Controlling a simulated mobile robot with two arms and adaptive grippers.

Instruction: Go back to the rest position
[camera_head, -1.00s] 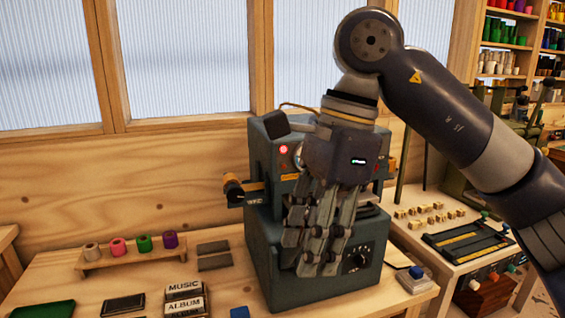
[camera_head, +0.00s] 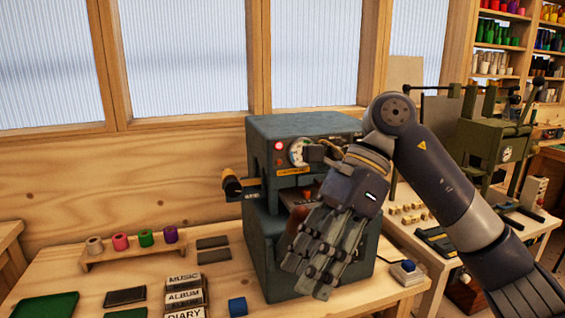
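My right gripper (camera_head: 318,262) hangs in front of the dark teal press (camera_head: 300,127), with its fingers pointing down. It hides part of the press's front. The fingers overlap in this view, so their opening is unclear, and I see nothing held in them. My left gripper is out of view. A gold and black roll (camera_head: 232,187) sits on the press's left side.
Label blocks marked MUSIC, ALBUM and DIARY (camera_head: 185,296), a blue block (camera_head: 237,306) and a green pad (camera_head: 45,306) lie on the wooden table (camera_head: 75,280). A blue button (camera_head: 408,266) is at its right corner. A green machine (camera_head: 490,145) stands farther right.

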